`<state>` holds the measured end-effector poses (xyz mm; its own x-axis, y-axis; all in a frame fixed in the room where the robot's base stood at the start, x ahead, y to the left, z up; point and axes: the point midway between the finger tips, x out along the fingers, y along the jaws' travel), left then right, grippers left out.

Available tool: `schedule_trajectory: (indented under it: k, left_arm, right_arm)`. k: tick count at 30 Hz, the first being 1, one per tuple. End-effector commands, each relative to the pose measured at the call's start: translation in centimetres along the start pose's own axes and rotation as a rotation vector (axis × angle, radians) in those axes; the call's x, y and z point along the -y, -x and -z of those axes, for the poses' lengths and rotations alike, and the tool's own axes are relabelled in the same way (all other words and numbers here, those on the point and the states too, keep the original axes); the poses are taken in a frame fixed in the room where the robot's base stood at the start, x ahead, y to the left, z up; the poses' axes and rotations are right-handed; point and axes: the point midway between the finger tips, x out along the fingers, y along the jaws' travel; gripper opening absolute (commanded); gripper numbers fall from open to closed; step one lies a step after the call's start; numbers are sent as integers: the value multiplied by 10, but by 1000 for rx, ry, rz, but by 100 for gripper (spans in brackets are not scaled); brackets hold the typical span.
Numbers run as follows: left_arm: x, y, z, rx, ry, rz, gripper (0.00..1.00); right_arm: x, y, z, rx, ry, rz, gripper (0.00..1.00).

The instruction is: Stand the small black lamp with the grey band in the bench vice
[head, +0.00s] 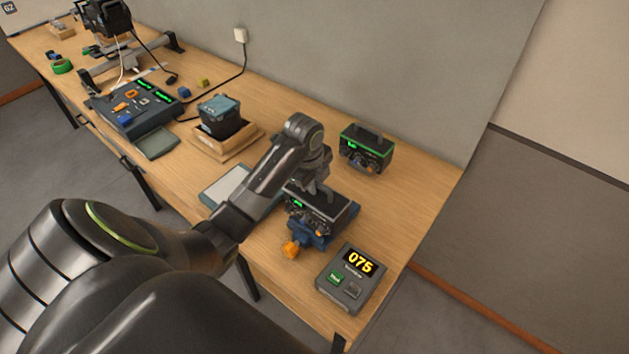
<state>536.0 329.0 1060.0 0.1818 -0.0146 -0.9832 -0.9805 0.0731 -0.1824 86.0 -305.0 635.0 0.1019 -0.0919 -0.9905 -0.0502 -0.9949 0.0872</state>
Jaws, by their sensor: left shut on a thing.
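A small black lamp (340,210) with a greyish edge and a lit green display is at the bench's right part. My left gripper (322,193) comes down on it from above and is shut on it. The blue bench vice (316,236), with an orange handle (291,249), is directly under the lamp. The lamp looks roughly upright. I cannot tell whether it rests between the vice jaws or is held just above them, as the lamp hides the jaws. My right gripper is not in view.
A similar lamp with a green band (366,150) stands behind, near the wall. A grey box reading 075 (350,278) is at the front right. A cardboard tray (204,142) holds a dark bin (221,122). A fader console (132,108) is farther left. Bench (420,185) is clear at the right.

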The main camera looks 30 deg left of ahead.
Motion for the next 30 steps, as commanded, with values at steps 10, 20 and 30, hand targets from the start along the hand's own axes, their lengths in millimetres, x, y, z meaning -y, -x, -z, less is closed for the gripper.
schedule_trajectory:
  k: [10, 20, 30]
  left_arm:
    - [2, 1, 0, 1, -2, 7, 0]
    - [1, 0, 0, 1, -1, 3, 38]
    - [-1, -3, 0, 0, 0, -3, 68]
  right_arm:
    - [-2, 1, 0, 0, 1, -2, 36]
    - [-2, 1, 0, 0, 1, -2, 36]
    - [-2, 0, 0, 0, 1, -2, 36]
